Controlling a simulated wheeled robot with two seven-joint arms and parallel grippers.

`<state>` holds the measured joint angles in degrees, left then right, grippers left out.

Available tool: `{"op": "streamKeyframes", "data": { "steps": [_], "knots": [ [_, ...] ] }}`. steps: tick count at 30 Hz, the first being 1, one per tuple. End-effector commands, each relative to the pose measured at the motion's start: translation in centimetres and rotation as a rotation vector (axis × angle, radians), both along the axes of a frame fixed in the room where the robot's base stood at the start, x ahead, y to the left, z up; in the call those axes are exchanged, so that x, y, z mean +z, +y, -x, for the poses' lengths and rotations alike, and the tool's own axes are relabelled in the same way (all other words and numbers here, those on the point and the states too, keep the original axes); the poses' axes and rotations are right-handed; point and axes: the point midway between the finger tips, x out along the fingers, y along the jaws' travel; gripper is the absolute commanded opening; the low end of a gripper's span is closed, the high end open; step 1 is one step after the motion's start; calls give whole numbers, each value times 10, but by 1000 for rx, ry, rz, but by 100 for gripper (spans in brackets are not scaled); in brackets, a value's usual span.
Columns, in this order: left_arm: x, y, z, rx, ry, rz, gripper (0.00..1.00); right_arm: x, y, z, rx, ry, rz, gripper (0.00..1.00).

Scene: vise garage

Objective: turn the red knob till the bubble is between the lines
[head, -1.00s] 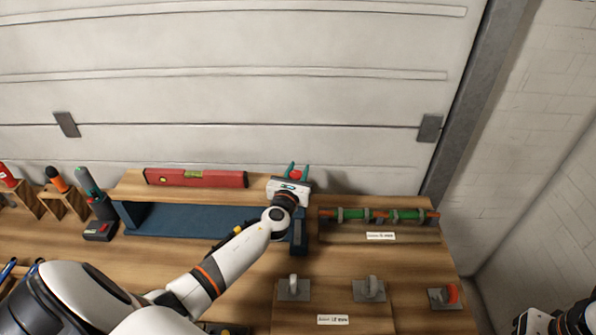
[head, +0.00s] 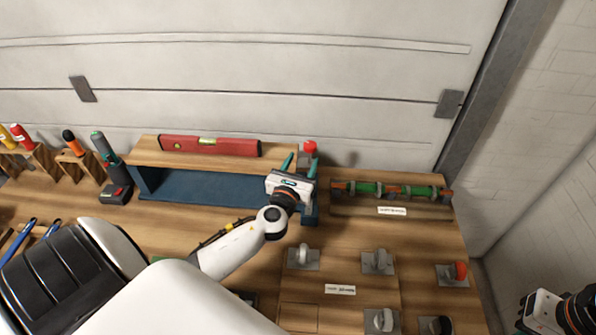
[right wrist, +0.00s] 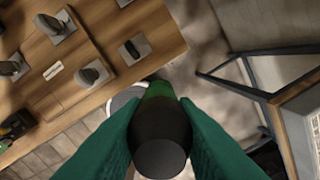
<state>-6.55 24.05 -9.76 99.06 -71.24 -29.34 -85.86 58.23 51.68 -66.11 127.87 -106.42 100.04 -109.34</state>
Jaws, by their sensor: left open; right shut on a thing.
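The red knob (head: 309,147) stands at the right end of the wooden shelf that bears the red spirit level (head: 235,148). The level's yellow-green vial (head: 207,141) is too small to tell where the bubble sits. My left gripper (head: 299,163) is open in front of the knob, nearer to me. Its teal fingers point up; the right finger overlaps the post below the knob in the picture, and contact cannot be told. My right gripper (right wrist: 158,115) is shut on a dark cylinder with a green band (right wrist: 160,130). In the head view only its body shows, at lower right.
A rack with a green-and-orange rod (head: 390,190) is right of the knob. A cordless tool (head: 115,190) and screwdrivers stand at left. A garage door is behind.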

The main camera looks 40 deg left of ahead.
Motion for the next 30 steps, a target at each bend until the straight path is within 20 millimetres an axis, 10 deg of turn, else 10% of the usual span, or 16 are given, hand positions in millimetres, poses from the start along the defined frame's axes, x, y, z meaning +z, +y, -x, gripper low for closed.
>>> {"op": "streamKeyframes", "data": {
  "steps": [8, 30],
  "knots": [
    [0, -8, 28, 0, 0, -1, 54, -5, 0, 0, 0, 0, 0, 2],
    [18, -9, 29, 0, -1, -1, 54, 13, 0, 0, 0, -1, 0, 2]
  ]
}}
